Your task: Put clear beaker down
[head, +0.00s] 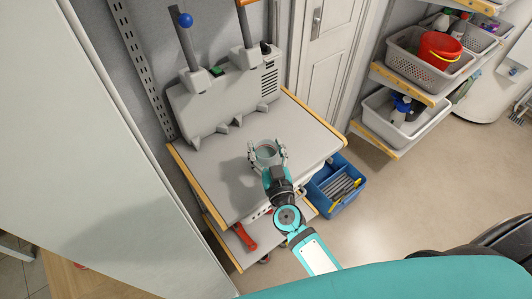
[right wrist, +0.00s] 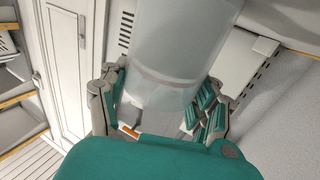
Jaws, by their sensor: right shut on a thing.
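The clear beaker (head: 265,152) is between the fingers of my right gripper (head: 267,157) in the head view, over the grey top of a small workbench (head: 220,178). In the right wrist view the beaker (right wrist: 180,60) is a large, see-through cylinder. My right gripper (right wrist: 165,105) is shut around its sides there. I cannot tell whether the beaker's base touches the bench top. My left gripper is not in view.
A grey machine (head: 225,98) with levers stands along the back of the bench. A blue tool crate (head: 337,186) is at the bench's right side. Shelves with white baskets (head: 408,122) and a red bucket (head: 440,48) are at upper right. Bench top left of the beaker is clear.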

